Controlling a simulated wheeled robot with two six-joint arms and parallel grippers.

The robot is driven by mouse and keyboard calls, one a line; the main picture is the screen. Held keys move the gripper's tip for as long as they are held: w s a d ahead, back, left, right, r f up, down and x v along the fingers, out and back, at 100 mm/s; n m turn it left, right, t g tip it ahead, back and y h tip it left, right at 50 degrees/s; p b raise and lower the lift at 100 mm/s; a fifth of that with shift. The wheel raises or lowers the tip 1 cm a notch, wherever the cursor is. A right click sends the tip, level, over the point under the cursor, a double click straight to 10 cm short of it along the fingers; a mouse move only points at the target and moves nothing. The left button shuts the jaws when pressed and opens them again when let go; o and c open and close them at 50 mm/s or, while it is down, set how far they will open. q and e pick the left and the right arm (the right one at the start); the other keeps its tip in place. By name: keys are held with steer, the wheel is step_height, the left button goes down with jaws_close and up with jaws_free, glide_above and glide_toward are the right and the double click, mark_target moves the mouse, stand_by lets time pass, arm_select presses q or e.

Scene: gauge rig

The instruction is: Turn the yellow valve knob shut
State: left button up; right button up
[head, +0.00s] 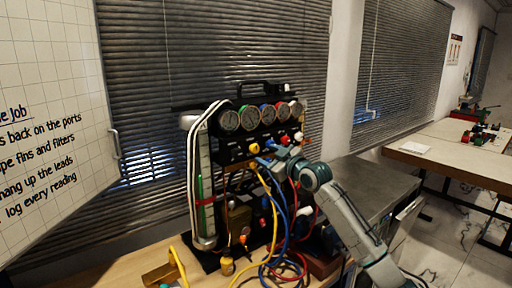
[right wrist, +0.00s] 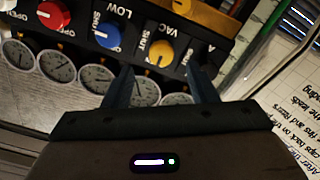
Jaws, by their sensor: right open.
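The yellow valve knob (right wrist: 160,53) is on the black gauge panel (right wrist: 215,45), beside the letters VAC and a SHUT mark. My right gripper (right wrist: 160,76) is open, with one finger on each side of the space just short of the yellow knob. Nothing is between the fingers, and I cannot tell if a fingertip touches the panel. In the head view my right gripper (head: 268,160) is close in front of the panel, partly hidden by its own wrist. My left gripper is not in view.
A blue knob (right wrist: 108,35) and a red knob (right wrist: 53,15) are beside the yellow one. A row of gauges (head: 229,120) runs above the knobs. Blue, red and yellow hoses (head: 284,235) hang below the panel. A whiteboard (head: 50,120) stands at left.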

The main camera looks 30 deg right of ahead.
mark_target(256, 150)
steer(key=w, duration=0.1)
steer(key=w+p, duration=0.1)
steer(key=w, duration=0.1)
steer(key=w+p, duration=0.1)
steer(key=w, duration=0.1)
steer(key=shift+w+a+r, duration=0.15)
steer(key=shift+w+a, duration=0.1)
steer(key=shift+a, duration=0.1)
steer(key=shift+w, duration=0.65)
steer(key=shift+c, duration=0.4)
steer(key=c, duration=0.9)
